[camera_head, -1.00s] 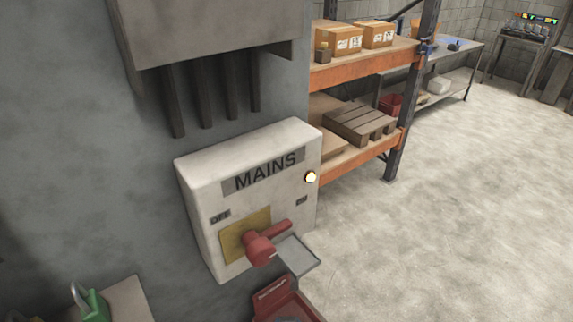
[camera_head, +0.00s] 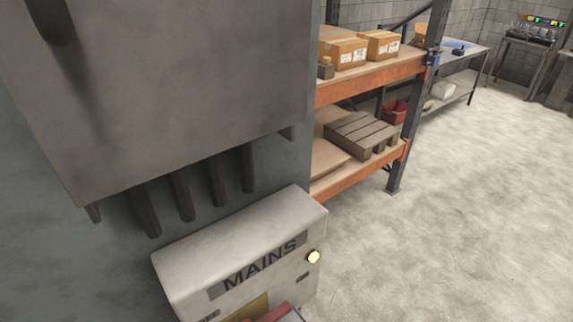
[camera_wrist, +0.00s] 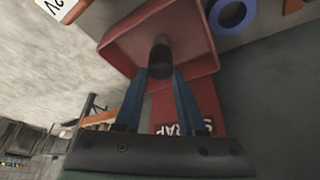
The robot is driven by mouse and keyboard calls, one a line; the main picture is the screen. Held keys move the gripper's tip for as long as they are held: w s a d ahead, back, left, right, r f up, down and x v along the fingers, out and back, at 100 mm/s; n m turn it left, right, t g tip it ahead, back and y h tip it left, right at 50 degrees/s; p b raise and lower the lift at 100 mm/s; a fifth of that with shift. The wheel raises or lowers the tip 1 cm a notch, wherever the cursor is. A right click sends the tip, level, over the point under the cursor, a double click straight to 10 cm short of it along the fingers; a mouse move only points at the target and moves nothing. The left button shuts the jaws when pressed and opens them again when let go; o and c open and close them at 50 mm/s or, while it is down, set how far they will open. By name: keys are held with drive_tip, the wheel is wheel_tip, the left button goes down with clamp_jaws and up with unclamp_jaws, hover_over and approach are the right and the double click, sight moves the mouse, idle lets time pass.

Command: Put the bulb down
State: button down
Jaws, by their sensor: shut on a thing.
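My gripper (camera_wrist: 161,78) shows in the wrist view, its two blue fingers shut on a dark, rounded thing, which I take for the bulb (camera_wrist: 160,52). Only its dark end shows clearly; the rest is hidden or in shadow. Behind it in the wrist view is an open red bin (camera_wrist: 118,42), with a red sign (camera_wrist: 205,100) that reads partly "SCRAP". The bulb appears in front of the bin's opening; I cannot tell how far it is from the bin floor.
An orange shelf rack (camera_head: 365,75) holds boxes and a pallet. Floor at right is clear. A blue ring (camera_wrist: 232,14) lies beside the bin.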

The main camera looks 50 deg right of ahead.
drive_tip(key=shift+w+d+f, duration=0.1)
drive_tip(key=shift+d+f, duration=0.05)
drive_tip(key=shift+f, duration=0.1)
drive_tip(key=c, duration=0.5)
unclamp_jaws()
drive_tip(key=shift+r, duration=0.1)
drive_tip(key=v, duration=1.2)
drive_tip(key=shift+r, duration=0.15)
